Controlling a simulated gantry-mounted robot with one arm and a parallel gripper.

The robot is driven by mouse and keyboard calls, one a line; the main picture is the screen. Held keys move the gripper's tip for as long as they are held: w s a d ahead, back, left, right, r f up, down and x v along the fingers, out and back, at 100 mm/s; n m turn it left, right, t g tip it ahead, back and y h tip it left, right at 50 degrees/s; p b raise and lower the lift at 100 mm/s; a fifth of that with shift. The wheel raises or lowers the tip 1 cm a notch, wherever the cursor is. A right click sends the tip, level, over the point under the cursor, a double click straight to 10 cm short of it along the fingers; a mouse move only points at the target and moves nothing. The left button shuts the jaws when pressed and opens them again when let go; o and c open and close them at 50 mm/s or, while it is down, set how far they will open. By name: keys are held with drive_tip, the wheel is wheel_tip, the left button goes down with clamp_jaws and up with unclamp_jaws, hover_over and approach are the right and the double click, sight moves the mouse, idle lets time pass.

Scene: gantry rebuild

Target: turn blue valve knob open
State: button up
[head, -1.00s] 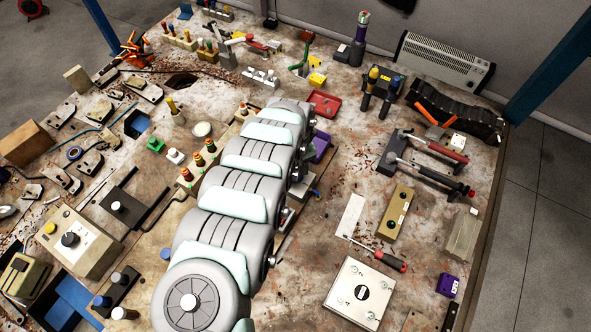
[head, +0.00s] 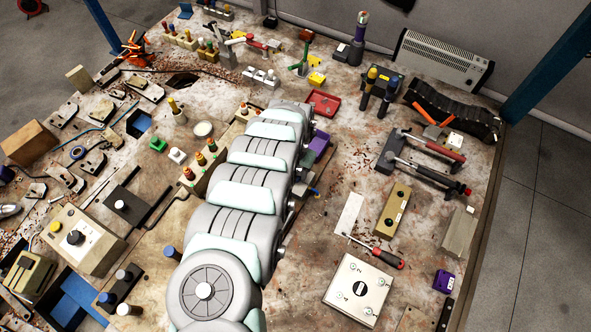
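My arm (head: 232,193) stretches from the bottom centre up to the middle of the bench. My gripper is not visible; the arm's own links cover the area around its far end. I cannot tell for certain which part is the blue valve knob. A blue-capped knob (head: 106,299) stands on a dark block at the lower left. Another blue-topped piece (head: 172,253) stands just left of my arm. A small blue part (head: 315,191) shows beside the arm's right edge, partly hidden.
A beige control box (head: 80,239) with a black knob stands at the left. A white square panel (head: 359,291), a screwdriver (head: 377,252) and a brass-coloured block (head: 393,209) lie to the right.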

drive_tip(key=shift+m, duration=1.2)
drive_tip(key=o, duration=1.4)
drive_tip(key=shift+r, duration=0.15)
wheel_tip(320, 180, up, 11)
drive_tip(key=shift+f, duration=0.2)
